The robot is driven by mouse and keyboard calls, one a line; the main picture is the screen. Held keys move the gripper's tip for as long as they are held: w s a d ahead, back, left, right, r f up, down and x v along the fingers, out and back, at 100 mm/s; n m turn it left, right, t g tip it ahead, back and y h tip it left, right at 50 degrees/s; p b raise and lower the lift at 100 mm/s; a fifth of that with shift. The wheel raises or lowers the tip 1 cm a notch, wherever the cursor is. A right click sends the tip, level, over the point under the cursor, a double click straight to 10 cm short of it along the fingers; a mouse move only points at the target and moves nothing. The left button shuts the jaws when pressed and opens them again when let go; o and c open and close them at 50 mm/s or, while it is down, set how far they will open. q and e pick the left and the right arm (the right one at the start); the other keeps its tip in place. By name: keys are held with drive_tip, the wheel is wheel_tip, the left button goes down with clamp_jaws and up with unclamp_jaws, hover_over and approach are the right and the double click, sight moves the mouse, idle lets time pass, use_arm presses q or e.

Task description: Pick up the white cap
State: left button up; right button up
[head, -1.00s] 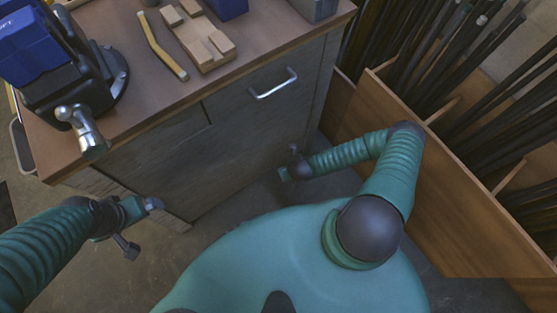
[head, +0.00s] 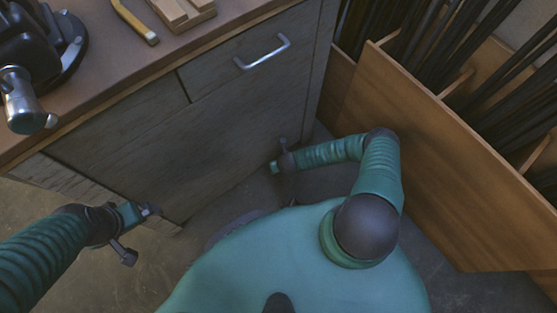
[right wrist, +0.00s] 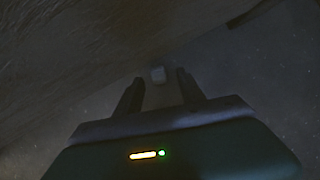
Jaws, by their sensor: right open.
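In the head view, the right gripper (head: 277,163) is low by the grey cabinet front. My left gripper (head: 138,232) is at the left, beside the cabinet's lower left corner; its jaw opening is unclear. No white cap can be made out in the head view.
The grey cabinet (head: 170,140) with a metal handle (head: 262,52) stands close in front. A vise (head: 30,70), a yellow-handled tool (head: 135,20) and a wooden block (head: 183,12) are on its top. A wooden rack (head: 430,160) of dark rods borders the right.

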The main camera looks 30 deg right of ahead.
drive_tip(key=shift+x, duration=0.75)
drive_tip(key=shift+s+r, duration=0.1)
drive_tip(key=shift+r, duration=0.1)
clamp_jaws()
